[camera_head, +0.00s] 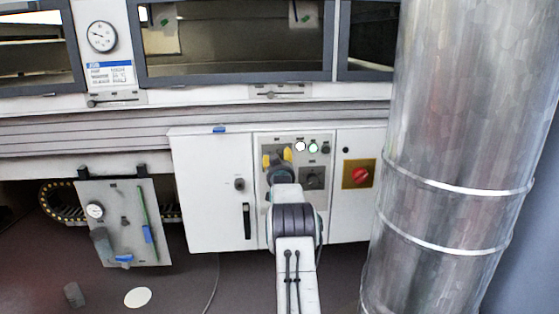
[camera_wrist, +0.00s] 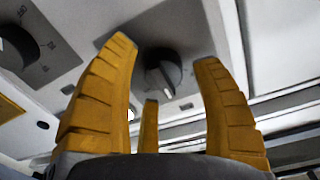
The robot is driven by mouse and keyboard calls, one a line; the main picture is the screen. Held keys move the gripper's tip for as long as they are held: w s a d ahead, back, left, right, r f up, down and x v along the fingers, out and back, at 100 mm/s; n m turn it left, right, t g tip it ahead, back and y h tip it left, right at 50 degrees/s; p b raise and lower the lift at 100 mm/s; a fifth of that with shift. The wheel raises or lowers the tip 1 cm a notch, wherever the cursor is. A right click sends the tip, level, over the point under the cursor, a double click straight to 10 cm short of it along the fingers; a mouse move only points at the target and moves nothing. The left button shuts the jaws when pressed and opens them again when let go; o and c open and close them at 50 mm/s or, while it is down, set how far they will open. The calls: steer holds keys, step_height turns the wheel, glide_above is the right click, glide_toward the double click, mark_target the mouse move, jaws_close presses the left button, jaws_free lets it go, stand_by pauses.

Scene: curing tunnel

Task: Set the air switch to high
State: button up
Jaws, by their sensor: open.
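My gripper (camera_head: 277,159) is in front of the grey control panel (camera_head: 322,222) in the head view, its yellow fingers spread. In the wrist view my gripper (camera_wrist: 170,75) is open and empty. A black rotary knob with a pale pointer mark (camera_wrist: 160,70) shows between and beyond the fingertips, on a dark grey plate; it appears to be the air switch. The fingers do not visibly touch it. Its setting labels cannot be read. In the head view my gripper and arm seem to hide this knob.
A second dark knob (camera_head: 313,177) with a printed scale sits beside it. A red switch (camera_head: 361,176) on a yellow plate is to the right. A large metal duct (camera_head: 455,130) stands at the right.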

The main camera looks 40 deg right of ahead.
stand_by(0.3)
steer(key=c, duration=1.2)
